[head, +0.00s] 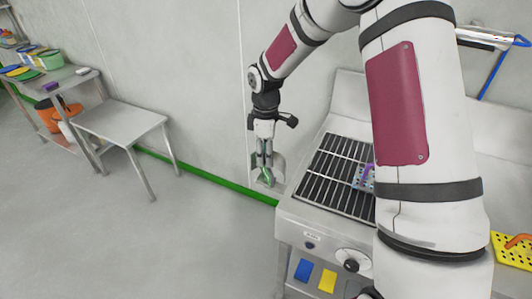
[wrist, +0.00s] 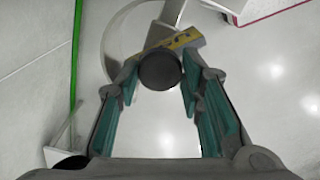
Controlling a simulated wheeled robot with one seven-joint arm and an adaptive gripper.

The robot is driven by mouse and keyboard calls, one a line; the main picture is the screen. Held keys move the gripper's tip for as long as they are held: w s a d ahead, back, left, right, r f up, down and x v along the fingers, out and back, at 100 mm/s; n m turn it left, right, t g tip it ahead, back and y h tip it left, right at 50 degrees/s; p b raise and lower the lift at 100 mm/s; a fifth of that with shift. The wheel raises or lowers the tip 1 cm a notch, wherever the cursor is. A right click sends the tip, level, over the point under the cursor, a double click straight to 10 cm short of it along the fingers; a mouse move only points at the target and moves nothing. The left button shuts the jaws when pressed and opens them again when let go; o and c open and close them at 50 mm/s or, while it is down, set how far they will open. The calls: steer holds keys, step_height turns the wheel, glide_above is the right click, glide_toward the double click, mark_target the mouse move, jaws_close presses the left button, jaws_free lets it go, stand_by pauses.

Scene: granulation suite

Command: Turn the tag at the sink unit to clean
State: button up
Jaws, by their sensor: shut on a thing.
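My gripper (head: 265,158) hangs at the left end of a steel unit (head: 300,218) with a dark slatted top. In the wrist view my gripper (wrist: 160,85) is shut on a scoop-like thing (wrist: 159,70), with a dark round end between the fingers, a yellow marked band and a pale curved part beyond. In the head view its curved part (head: 277,173) shows below the fingertips. A blue card (head: 304,270) and a yellow card (head: 327,280) show low on the unit's front. I cannot tell whether either is the tag. My arm hides the unit's right part.
A round dial (head: 349,262) is on the unit's front. A purple-handled perforated thing (head: 363,180) lies on the slats, and a yellow perforated thing (head: 512,250) is at far right. A small steel table (head: 120,115) stands left. The floor between is clear.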

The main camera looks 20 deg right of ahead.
steer(key=n, duration=0.4)
steer(key=shift+n, duration=0.3)
steer(key=shift+n+p, duration=0.5)
steer(key=shift+n, duration=1.4)
steer(key=o, duration=1.1)
steer(key=shift+o, duration=0.2)
steer(key=shift+r, duration=0.1)
step_height(320, 180, up, 12)
